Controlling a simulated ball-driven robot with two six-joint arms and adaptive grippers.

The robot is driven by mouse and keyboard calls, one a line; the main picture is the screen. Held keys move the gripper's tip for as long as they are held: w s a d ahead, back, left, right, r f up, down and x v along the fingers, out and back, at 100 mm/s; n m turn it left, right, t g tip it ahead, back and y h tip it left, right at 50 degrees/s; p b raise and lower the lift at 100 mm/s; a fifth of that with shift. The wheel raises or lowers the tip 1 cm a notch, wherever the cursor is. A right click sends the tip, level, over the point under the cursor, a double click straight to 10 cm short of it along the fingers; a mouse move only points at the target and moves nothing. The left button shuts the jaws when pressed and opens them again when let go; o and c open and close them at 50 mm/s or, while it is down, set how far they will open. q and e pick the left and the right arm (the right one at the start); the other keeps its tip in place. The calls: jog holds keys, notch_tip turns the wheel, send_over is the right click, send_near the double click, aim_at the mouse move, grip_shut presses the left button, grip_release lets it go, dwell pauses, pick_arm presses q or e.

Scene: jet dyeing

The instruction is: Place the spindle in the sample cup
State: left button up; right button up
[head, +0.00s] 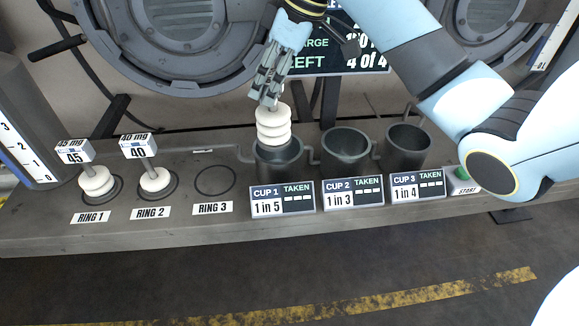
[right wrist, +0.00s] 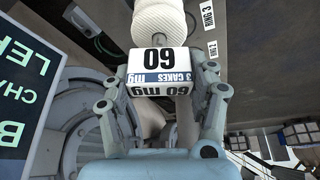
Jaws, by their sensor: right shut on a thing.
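My right gripper (head: 267,98) is shut on a spindle (head: 273,125) with a stack of white cakes. The spindle hangs nearly upright over cup 1 (head: 279,166), its lowest cake at or just inside the cup's mouth; I cannot tell whether it touches the rim. In the right wrist view, the spindle's tag (right wrist: 158,62) reads 60 mg, 3 cakes, and sits between the fingers of the gripper (right wrist: 162,85), with a white cake beyond it. Dark cup 2 (head: 346,150) and cup 3 (head: 408,147) stand to the right and look empty. My left gripper is not in view.
A spindle tagged 45 (head: 96,182) stands on ring 1 and one tagged 40 (head: 154,180) on ring 2. Ring 3 (head: 215,181) is empty. Label plates front the cups. A green start button (head: 462,173) is right of cup 3. A dark screen stands behind the gripper.

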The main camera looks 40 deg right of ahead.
aim_at(277, 126)
jog(key=shift+d+f, duration=0.25)
jog(key=shift+d, duration=0.2)
jog(key=shift+d+f, duration=0.1)
jog(key=shift+f, duration=0.2)
notch_tip(277, 126, down, 9)
jog(key=shift+w+f, duration=0.1)
jog(key=shift+f, duration=0.2)
jog(key=o, duration=1.7)
jog(key=v, duration=1.2)
